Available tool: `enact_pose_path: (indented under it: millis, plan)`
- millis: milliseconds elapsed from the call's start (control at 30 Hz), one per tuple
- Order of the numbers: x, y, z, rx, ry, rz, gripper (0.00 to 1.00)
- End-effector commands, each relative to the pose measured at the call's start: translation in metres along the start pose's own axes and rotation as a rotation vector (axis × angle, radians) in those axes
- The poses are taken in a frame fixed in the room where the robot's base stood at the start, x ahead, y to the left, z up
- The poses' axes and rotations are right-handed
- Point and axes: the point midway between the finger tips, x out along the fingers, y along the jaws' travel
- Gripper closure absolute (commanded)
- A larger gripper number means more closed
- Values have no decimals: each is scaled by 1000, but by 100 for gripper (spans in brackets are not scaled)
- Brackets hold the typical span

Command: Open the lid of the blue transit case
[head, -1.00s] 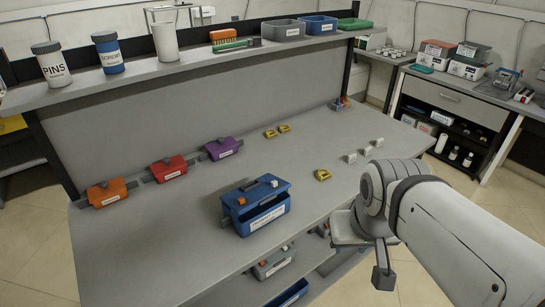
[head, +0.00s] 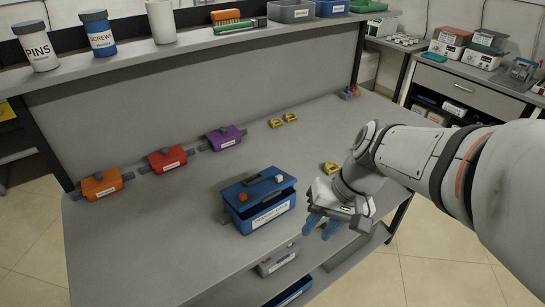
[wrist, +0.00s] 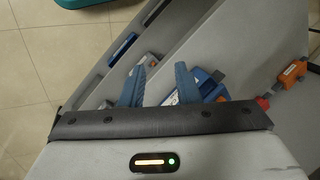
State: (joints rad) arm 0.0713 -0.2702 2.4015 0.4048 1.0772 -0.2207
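The blue transit case (head: 264,222) stands on the grey bench, with a white label on its front. Its blue lid (head: 258,186) lies over the top, with a dark handle, an orange latch and a white latch. A dark gap shows below the lid's front edge; I cannot tell if the lid is fully seated. My gripper (head: 322,227) is to the right of the case, apart from it, with blue fingers pointing down. In the wrist view the fingers (wrist: 159,72) are spread and empty. The case (wrist: 208,83) shows there partly behind the right finger.
Orange (head: 101,184), red (head: 167,159) and purple (head: 224,138) cases stand along the bench's back left. Yellow pieces (head: 330,169) lie behind my gripper. A shelf with jars (head: 98,34) runs above the back panel. Bins sit on a lower shelf (head: 279,263). The bench left of the blue case is clear.

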Motion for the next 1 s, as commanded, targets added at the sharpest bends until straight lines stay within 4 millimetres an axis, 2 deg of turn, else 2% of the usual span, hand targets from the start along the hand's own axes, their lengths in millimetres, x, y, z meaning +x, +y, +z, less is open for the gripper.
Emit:
enact_pose_path:
  millis: [33,200,400,533,633,767,1000]
  plan:
    - [19,-1,-11,34,-52,-82,71]
    - [50,-16,-53,117,-146,-404,71]
    - [70,-16,-115,201,-127,-755,71]
    - [76,-8,-146,237,-77,-903,71]
    - [77,-3,-159,252,-47,-966,71]
    - [80,-6,-166,257,-32,-996,71]
    - [98,-37,-169,257,-33,-996,71]
